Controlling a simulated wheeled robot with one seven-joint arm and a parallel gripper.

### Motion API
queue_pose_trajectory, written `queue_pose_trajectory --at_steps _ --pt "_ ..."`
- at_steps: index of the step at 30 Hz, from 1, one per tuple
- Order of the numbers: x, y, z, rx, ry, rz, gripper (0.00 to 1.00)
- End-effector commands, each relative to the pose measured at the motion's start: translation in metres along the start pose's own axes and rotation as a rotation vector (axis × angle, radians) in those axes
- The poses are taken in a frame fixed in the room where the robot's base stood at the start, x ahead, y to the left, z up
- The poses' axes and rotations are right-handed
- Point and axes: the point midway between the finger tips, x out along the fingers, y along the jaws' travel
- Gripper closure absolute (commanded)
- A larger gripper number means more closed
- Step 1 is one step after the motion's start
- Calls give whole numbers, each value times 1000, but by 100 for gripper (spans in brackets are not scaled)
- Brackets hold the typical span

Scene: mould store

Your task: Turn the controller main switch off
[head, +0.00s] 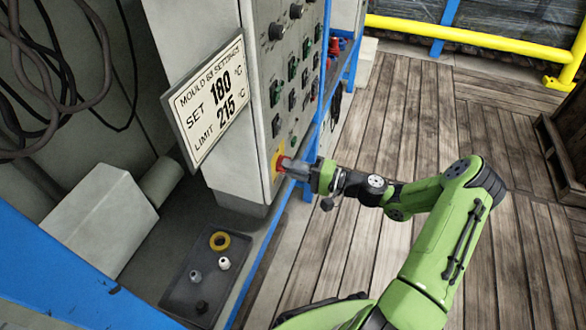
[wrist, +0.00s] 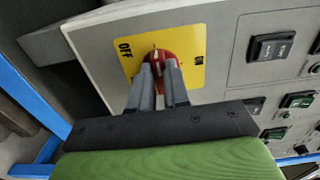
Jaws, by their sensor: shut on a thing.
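The main switch is a red rotary knob (wrist: 157,57) on a yellow plate (wrist: 196,42), low on the grey controller cabinet. The plate reads OFF on its left side in the wrist view; the marking on its right side is small and hard to read. In the head view the red knob (head: 281,163) shows at the cabinet's lower front corner. My gripper (head: 290,166) reaches it from the right. Its two grey fingers (wrist: 158,72) are shut on the knob, one on each side. They hide part of it, so I cannot tell its exact setting.
A settings sign (head: 207,100) reads SET 180 and LIMIT 215. Black and green switches (wrist: 270,47) sit beside the plate. A dark tray (head: 180,287) holding a yellow ring and small fittings lies below. The wooden floor (head: 400,120) is open to the right.

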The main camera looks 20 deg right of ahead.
Motion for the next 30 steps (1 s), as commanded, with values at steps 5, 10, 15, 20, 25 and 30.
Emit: queue_pose_trajectory --at_steps 5,10,15,20,25,30 --pt "0 2 0 -1 -1 5 100" --pt "-1 2 0 -1 -1 6 80" --pt "0 1 0 -1 -1 4 58" --pt "0 1 0 -1 0 2 58" --pt "-10 0 -1 0 3 3 58" --pt "-52 -2 -2 1 7 4 58"
